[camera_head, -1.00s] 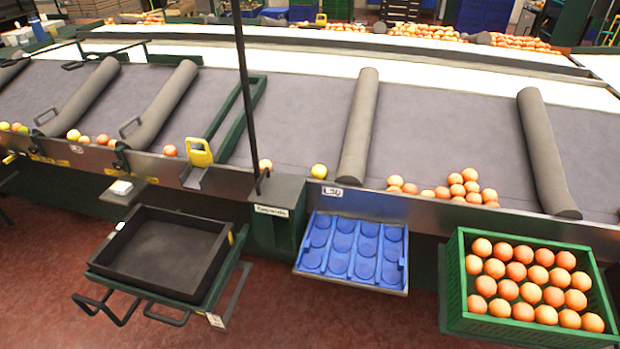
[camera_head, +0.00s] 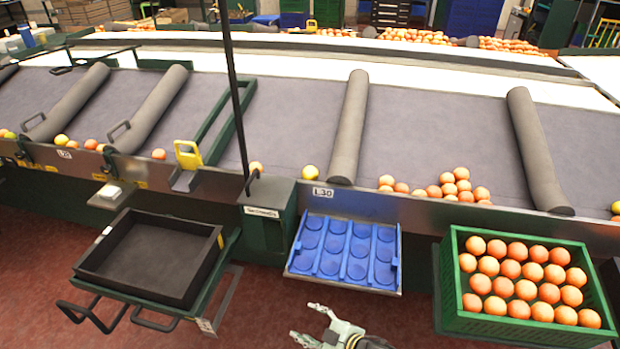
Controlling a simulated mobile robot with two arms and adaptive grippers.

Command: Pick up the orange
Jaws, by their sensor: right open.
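Several oranges (camera_head: 461,173) lie in a pile against the lower edge of the grey sorting belt, right of centre. One of them lies at the pile's left end (camera_head: 386,181). More oranges (camera_head: 517,251) fill a green crate at the lower right in rows. My right gripper (camera_head: 302,322) shows at the bottom edge, below the blue tray, with its fingers spread, empty and pointing left. It is well apart from the oranges. My left gripper is not in view.
A blue tray (camera_head: 327,263) with empty round hollows stands in front of the belt. A black tray (camera_head: 205,283) on a stand is at the left, empty. The green crate (camera_head: 470,326) is at the right. Padded grey dividers (camera_head: 349,125) cross the belt. A thin dark post (camera_head: 236,100) rises left of centre.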

